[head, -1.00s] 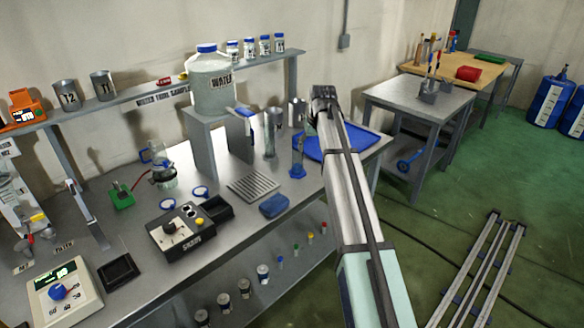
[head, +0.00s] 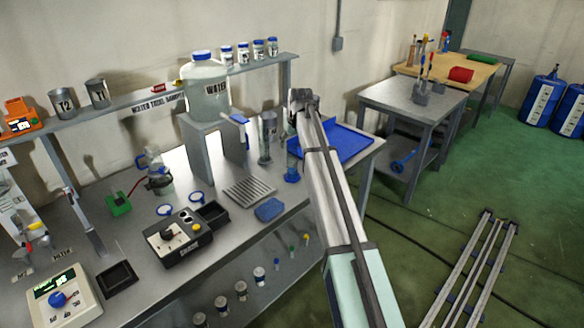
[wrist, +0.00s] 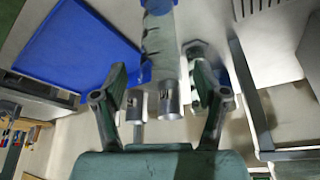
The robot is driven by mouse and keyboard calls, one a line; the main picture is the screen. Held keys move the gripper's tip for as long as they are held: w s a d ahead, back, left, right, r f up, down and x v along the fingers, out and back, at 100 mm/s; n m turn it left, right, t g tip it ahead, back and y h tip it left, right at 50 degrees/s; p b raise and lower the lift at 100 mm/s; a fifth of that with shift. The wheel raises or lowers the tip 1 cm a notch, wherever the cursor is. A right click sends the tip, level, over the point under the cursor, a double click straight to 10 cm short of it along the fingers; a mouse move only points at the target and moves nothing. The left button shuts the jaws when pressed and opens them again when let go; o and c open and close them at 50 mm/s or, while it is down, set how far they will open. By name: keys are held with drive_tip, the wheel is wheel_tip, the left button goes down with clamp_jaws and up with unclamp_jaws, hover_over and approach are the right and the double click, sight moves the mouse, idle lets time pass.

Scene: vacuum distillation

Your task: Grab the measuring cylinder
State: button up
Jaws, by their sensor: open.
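The measuring cylinder (head: 291,168) stands upright on the steel bench, with a clear bluish body and a blue base. It is just left of the blue tray. In the head view my gripper (head: 303,97) is above and slightly right of it, with my arm close beside it. In the wrist view the cylinder's clear body (wrist: 160,38) runs down from the top edge, between the lines of my two fingers. My gripper (wrist: 158,78) is open there, and neither finger appears to touch the cylinder. The exact depth gap cannot be told.
A blue tray (head: 345,148) lies right of the cylinder. Metal vessels (head: 265,147) stand close behind it. A slotted rack (head: 249,190) and a blue sponge-like block (head: 269,210) are to its left and front. A water tank (head: 205,92) sits on a raised stand.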

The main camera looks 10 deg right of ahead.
sight(291, 152)
drive_tip(key=shift+p+x, duration=1.3)
drive_tip(key=shift+x, duration=1.95)
clamp_jaws()
